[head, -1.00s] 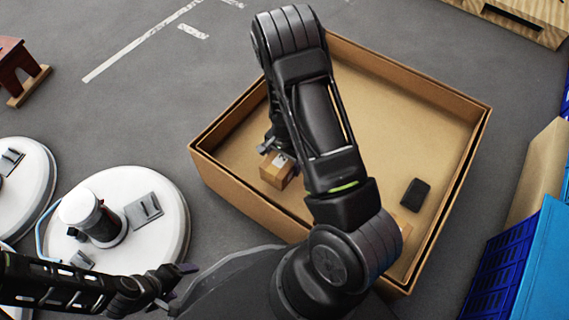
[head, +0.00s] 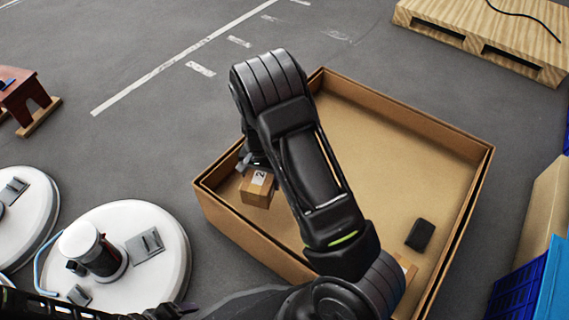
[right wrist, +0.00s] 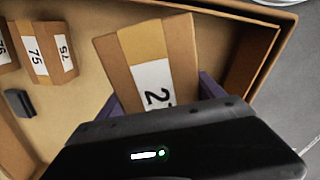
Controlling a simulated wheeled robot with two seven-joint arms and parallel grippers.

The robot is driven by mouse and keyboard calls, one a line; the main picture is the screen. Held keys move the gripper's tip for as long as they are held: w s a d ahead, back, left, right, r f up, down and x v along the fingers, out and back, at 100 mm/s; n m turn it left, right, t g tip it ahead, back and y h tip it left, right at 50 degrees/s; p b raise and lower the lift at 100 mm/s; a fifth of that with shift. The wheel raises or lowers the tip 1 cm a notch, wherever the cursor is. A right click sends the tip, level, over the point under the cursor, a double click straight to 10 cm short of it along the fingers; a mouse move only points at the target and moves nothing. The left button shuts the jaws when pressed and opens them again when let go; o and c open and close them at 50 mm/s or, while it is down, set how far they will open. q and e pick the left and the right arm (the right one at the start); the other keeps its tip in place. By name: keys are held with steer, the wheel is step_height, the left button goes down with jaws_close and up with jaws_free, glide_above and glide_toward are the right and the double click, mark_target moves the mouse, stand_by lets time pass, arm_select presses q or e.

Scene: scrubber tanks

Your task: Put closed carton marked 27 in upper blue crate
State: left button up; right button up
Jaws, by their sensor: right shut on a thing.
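My right gripper (head: 247,165) is shut on a small brown carton (head: 257,188), held over the left side of the large open cardboard box (head: 395,113). In the right wrist view the carton (right wrist: 120,67) sits between the two purple fingers of my right gripper (right wrist: 163,92). It has a yellow tape strip and a white label that shows a 2; the rest of the number is hidden. Blue crates (head: 514,292) show only partly at the lower right edge. My left gripper (head: 178,310) is cut off at the bottom edge, its jaws unclear.
In the right wrist view a carton marked 75 (right wrist: 42,48) and another carton (right wrist: 6,47) lie in the box. A black block (head: 419,235) lies there too. White round tanks (head: 150,215) stand left; a wooden pallet (head: 490,35) lies at the back right.

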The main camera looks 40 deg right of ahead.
steer(key=w+a+r+n, duration=0.2)
steer(key=w+r, duration=0.1)
steer(key=r, duration=0.1)
steer(key=w+a+r+n, duration=0.2)
steer(key=w+r, duration=0.1)
steer(key=r, duration=0.1)
steer(key=w+a+r+n, duration=0.2)
steer(key=r, duration=0.3)
steer(key=shift+w+a, duration=0.35)
steer(key=shift+w, duration=0.05)
steer(key=w+a+r+n, duration=0.1)
steer(key=a+r+n, duration=0.1)
steer(key=r, duration=0.4)
steer(key=w+a+r+n, duration=0.1)
steer(key=a+r+n, duration=0.1)
steer(key=r, duration=0.4)
steer(key=shift+a+n, duration=0.3)
steer(key=shift+a, duration=0.1)
